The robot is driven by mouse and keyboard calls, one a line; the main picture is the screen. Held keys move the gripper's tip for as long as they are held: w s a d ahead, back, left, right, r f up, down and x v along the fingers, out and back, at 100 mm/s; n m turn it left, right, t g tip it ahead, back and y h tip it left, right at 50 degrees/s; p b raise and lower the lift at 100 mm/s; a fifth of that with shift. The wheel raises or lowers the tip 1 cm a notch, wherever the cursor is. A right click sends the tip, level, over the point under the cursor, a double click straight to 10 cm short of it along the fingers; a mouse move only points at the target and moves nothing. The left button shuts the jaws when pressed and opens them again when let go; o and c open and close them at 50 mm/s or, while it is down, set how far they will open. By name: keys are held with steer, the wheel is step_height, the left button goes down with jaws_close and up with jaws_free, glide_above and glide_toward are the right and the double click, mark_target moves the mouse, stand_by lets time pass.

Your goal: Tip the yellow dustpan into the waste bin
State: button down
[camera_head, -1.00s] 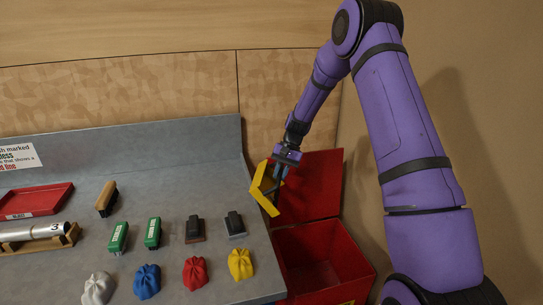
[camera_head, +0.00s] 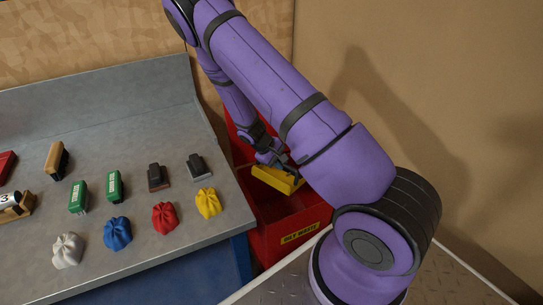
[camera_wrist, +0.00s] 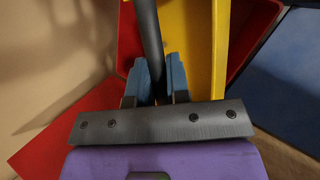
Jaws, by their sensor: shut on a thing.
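The yellow dustpan (camera_head: 277,180) shows below my gripper (camera_head: 280,161) in the head view, over the open red waste bin (camera_head: 268,238). In the wrist view my blue fingers (camera_wrist: 157,82) are shut on a dark bar, its handle (camera_wrist: 148,28), and the yellow pan (camera_wrist: 219,55) stands beside it. Part of the pan is hidden by my wrist and arm. Whether anything lies in the pan cannot be told. The bin's front carries a yellow "OILY WASTE" label (camera_head: 300,233), and its red lid stands up behind.
A grey bench (camera_head: 120,265) is left of the bin. On it are a yellow cloth (camera_head: 208,202), a red cloth (camera_head: 164,218), a blue cloth (camera_head: 117,233), a white cloth (camera_head: 68,250), green blocks and brushes. A tan wall is close on the right.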

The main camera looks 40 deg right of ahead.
mark_target(284, 178)
steer(key=shift+s+r+n+t+h, duration=0.15)
steer(key=shift+s+n+t+h, duration=0.4)
steer(key=shift+n+t+h, duration=0.45)
steer(key=shift+s+r+n+t+h, duration=0.35)
steer(key=shift+r+n+t, duration=0.2)
steer(key=shift+n+t, duration=0.35)
steer(key=shift+f, duration=0.1)
